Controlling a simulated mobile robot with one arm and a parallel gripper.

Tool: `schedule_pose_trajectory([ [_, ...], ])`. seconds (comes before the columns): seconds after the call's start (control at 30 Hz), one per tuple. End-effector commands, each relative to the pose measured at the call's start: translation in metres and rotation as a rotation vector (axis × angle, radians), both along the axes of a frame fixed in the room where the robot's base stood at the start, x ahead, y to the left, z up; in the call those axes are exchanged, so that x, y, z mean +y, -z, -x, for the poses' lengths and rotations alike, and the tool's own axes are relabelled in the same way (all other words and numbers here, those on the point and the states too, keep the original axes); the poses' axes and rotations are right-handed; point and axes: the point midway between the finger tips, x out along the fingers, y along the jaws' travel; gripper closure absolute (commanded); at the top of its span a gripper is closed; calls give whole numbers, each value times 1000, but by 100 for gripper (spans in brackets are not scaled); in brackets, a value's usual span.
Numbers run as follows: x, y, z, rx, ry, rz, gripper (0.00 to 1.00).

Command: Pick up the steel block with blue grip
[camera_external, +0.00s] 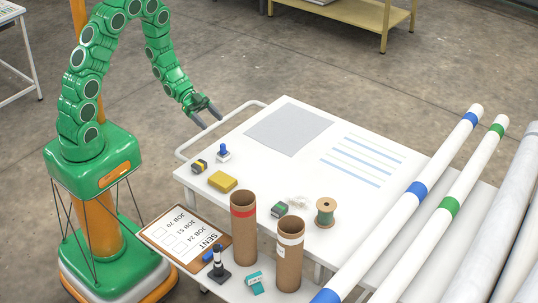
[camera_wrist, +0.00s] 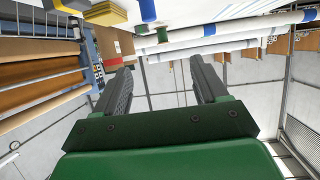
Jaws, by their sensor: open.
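The steel block with blue grip (camera_external: 223,154) appears as a small pale block with a blue knob on top. It stands upright near the left edge of the white table in the external view. My gripper (camera_external: 211,121) is open and empty. It is above and beyond the block in the picture, near the table's back left corner, apart from the block. In the wrist view my gripper (camera_wrist: 161,65) shows two spread dark fingers with nothing between them. A blue upright piece (camera_wrist: 148,10) shows at the top there, but I cannot tell whether it is the block's grip.
On the table (camera_external: 262,172), a yellow-and-dark block (camera_external: 199,166) and a yellow pad (camera_external: 223,181) lie close to the block. Two cardboard tubes (camera_external: 243,230) (camera_external: 290,255), a spool (camera_external: 325,212) and a clipboard (camera_external: 180,237) are nearer the front. A rail (camera_external: 185,146) borders the left edge.

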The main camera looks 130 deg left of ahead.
Motion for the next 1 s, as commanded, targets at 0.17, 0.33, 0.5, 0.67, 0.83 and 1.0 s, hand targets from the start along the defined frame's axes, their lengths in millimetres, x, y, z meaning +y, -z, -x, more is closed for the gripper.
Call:
schedule_pose_trajectory([
  [0.17,0,36,0,0,-2,7,28],
  [0.33,-1,65,0,0,-1,5,28],
  [0.5,1,81,0,1,-1,0,28],
  [0.67,0,86,-1,1,0,-1,28],
  [0.83,-1,89,-10,-1,-1,-1,28],
  [1.0,-2,93,-21,0,0,0,28],
])
